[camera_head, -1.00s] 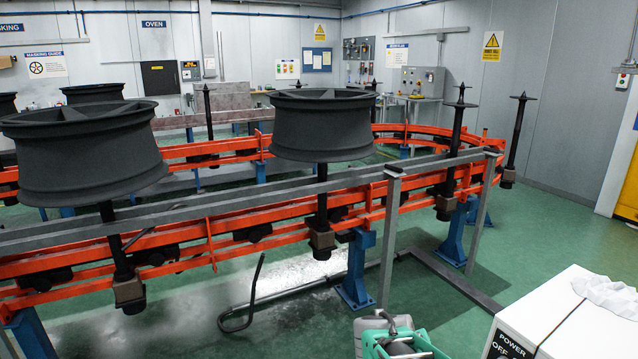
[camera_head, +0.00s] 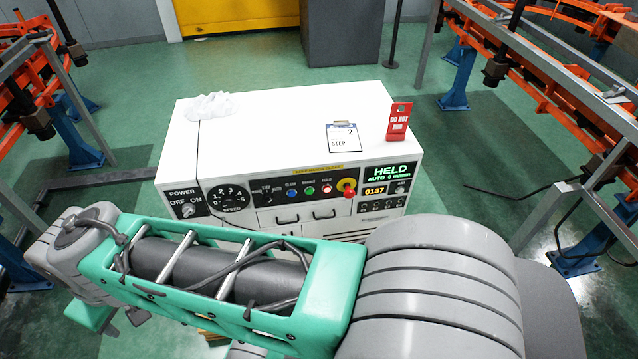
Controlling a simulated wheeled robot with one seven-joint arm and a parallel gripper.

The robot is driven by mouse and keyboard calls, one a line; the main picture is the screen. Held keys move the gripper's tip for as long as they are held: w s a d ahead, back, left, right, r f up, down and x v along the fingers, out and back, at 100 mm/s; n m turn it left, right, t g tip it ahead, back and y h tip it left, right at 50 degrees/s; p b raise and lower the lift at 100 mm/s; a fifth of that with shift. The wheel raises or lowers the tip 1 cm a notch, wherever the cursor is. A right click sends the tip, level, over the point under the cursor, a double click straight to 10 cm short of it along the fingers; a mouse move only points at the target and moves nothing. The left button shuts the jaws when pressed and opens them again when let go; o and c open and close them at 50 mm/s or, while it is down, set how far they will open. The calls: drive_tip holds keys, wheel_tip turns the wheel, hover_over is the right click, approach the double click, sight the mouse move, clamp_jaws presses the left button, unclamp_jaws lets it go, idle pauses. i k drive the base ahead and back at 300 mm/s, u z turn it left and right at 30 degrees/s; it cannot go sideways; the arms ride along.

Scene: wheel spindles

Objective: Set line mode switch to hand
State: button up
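A white control console (camera_head: 290,130) stands ahead in the head view. On its front panel, the small black line mode switch (camera_head: 268,199) sits between the speed dial (camera_head: 228,196) and the coloured buttons. Its label is too small to read surely, and I cannot tell which way its knob points. A display (camera_head: 389,172) reads HELD, with AUTO in the line below. My arm crosses the view in front of the console, covering part of its lower front. My gripper's fingers cannot be made out.
A power switch (camera_head: 188,211) is at the panel's left; a red mushroom button on a yellow disc (camera_head: 346,187) is at its right. A red tag (camera_head: 398,122), a step card (camera_head: 343,137) and a white cloth (camera_head: 212,106) are on top. Orange rails flank the console.

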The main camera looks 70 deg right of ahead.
sight(268, 197)
drive_tip(key=z, duration=1.85)
drive_tip(key=k, duration=1.1)
drive_tip(key=u, duration=0.65)
drive_tip(key=i, duration=0.75)
drive_tip(key=u, duration=0.75)
